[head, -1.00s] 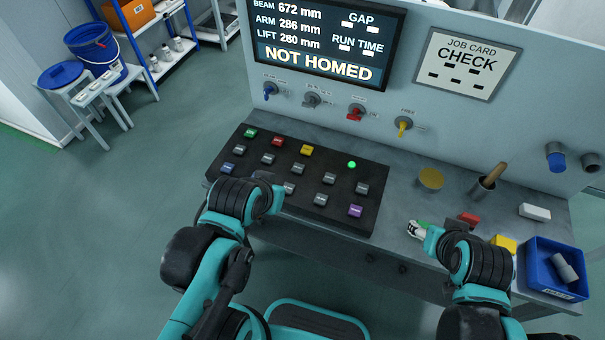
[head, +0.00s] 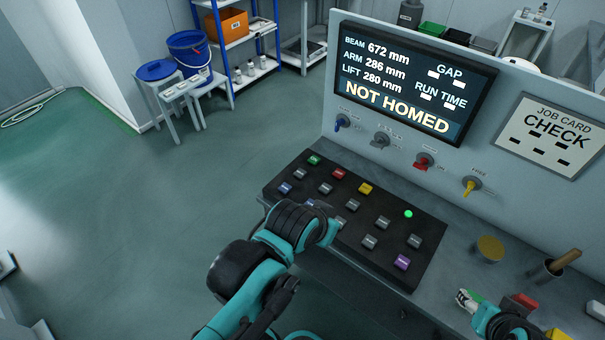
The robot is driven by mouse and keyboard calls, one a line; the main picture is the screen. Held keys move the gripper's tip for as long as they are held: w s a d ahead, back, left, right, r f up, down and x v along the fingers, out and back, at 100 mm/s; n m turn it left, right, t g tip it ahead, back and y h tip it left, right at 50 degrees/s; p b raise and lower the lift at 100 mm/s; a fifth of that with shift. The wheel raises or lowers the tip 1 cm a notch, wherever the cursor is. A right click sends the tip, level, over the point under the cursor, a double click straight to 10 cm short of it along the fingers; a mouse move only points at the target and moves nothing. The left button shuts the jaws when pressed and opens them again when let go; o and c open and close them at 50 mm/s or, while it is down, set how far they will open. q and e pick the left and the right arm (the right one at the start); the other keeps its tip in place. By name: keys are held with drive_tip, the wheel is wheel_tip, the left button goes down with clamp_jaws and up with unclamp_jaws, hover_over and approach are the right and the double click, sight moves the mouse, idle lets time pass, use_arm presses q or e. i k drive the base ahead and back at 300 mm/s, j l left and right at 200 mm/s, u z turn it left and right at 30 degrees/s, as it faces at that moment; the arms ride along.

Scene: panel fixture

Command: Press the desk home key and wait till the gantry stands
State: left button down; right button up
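The dark key panel (head: 430,262) lies on the desk, with green, red, yellow, blue, purple and grey keys. The key labels are too small to read, so I cannot tell which is the home key. A round green light (head: 408,213) glows on the panel. The display (head: 405,85) reads NOT HOMED, with beam 672 mm, arm 286 mm and lift 280 mm. My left wrist (head: 300,225) is over the panel's near left edge; its fingers are hidden behind it. My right wrist (head: 505,325) is low at the right, its fingers not clear. The gantry is not recognisable.
Several knobs line the upright board, among them a red one (head: 424,161) and a yellow one (head: 471,186).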

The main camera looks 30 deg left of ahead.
sight(300, 174)
drive_tip(key=i+l+u, duration=0.15)
drive_tip(key=u, duration=0.2)
drive_tip(key=i+l+u, duration=0.15)
drive_tip(key=u, duration=0.25)
drive_tip(key=i+l+u, duration=0.1)
drive_tip(key=l+u, duration=0.25)
drive_tip(key=j, duration=0.1)
